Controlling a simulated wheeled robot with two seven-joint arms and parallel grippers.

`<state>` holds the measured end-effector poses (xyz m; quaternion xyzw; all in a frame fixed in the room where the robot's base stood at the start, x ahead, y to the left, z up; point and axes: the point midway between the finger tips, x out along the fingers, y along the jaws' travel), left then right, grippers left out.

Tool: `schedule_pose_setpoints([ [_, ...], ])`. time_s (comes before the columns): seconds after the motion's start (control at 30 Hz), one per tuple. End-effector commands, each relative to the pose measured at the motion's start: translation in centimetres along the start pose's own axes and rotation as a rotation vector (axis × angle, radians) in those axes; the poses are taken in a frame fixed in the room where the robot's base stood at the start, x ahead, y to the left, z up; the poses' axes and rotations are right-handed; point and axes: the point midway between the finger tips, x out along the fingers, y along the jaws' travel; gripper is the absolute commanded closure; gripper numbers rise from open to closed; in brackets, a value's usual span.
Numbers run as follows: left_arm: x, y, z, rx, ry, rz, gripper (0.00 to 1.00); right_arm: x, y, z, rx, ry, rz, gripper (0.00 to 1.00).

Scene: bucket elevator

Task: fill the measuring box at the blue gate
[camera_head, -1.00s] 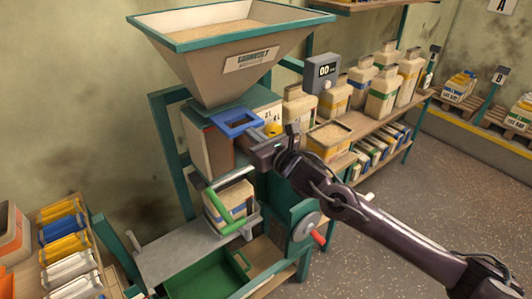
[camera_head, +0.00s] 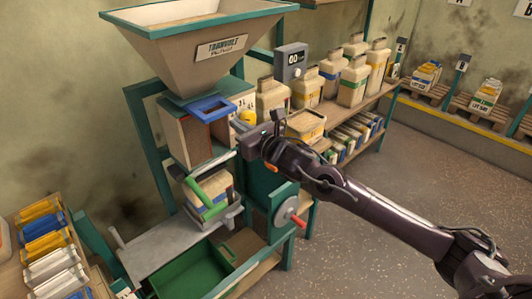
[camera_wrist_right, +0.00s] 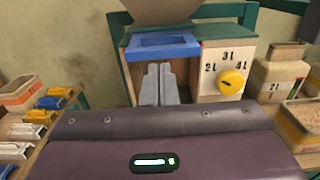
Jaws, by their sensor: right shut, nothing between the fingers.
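The blue gate (camera_head: 211,108) is a square blue frame under the tan hopper (camera_head: 205,50); it also shows in the wrist view (camera_wrist_right: 163,47). Below it is the boxy measuring box (camera_head: 183,142), open at the front in the wrist view; its fill level cannot be seen. My right gripper (camera_head: 240,128) is just right of the gate and box. In the wrist view its fingers (camera_wrist_right: 160,82) are together and empty, in front of the box opening, below the gate. A yellow dial (camera_wrist_right: 232,82) marked 2l, 3l, 4l sits right of them. My left gripper is out of view.
Below, a green lever (camera_head: 207,190) stands by a container (camera_head: 205,200). A red-handled crank (camera_head: 298,220) is at the lower right, a green tray (camera_head: 195,275) lower down. Shelves of jugs (camera_head: 352,85) stand behind my right arm. The floor at right is clear.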

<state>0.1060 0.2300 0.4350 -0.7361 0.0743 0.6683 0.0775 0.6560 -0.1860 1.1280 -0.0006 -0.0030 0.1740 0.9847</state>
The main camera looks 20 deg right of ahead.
Motion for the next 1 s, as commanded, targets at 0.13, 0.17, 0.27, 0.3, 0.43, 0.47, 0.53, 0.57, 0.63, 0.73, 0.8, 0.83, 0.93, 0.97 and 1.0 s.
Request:
schedule_pose_setpoints([
  [0.13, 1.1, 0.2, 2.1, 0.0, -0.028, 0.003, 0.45, -2.4, 0.2, -0.5, -0.005, 0.004, 0.004, 1.0],
  [0.17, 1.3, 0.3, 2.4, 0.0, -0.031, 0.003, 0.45, -2.9, 0.1, -0.5, -0.005, 0.004, 0.003, 1.0],
  [0.27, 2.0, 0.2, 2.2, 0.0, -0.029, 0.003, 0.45, -4.5, 0.2, -0.7, -0.006, 0.006, 0.003, 1.0],
  [0.3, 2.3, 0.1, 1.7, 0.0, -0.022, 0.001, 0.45, -5.1, 0.2, -0.6, -0.006, 0.007, 0.003, 1.0],
  [0.43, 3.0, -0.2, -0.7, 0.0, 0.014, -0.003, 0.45, -7.2, 0.3, -0.6, -0.007, 0.007, 0.005, 1.0],
  [0.47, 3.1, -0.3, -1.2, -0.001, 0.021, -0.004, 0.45, -7.6, 0.2, -0.6, -0.006, 0.007, 0.005, 1.0],
  [0.53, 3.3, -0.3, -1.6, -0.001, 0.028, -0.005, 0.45, -8.3, 0.1, -0.5, -0.005, 0.006, 0.002, 1.0],
  [0.57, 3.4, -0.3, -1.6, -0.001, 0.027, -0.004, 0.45, -8.6, 0.1, -0.5, -0.005, 0.006, 0.002, 1.0],
  [0.63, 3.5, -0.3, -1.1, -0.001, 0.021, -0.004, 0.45, -9.0, 0.2, -0.4, -0.003, 0.005, 0.003, 1.0],
  [0.73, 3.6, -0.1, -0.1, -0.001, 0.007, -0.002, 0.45, -9.4, 0.2, -0.3, -0.002, 0.004, 0.004, 1.0],
  [0.8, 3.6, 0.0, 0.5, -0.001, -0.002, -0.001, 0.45, -9.5, 0.2, -0.2, -0.002, 0.004, 0.004, 1.0],
  [0.83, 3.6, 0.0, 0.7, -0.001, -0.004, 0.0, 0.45, -9.6, 0.3, -0.2, -0.001, 0.003, 0.004, 1.0],
  [0.93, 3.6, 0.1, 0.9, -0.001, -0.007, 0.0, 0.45, -9.6, 0.3, -0.1, -0.001, 0.003, 0.004, 1.0],
  [0.97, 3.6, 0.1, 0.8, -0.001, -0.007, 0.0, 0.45, -9.6, 0.3, -0.1, -0.001, 0.003, 0.004, 1.0],
  [1.0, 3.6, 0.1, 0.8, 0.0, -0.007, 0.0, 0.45, -9.6, 0.2, -0.1, -0.001, 0.003, 0.004, 1.0],
])
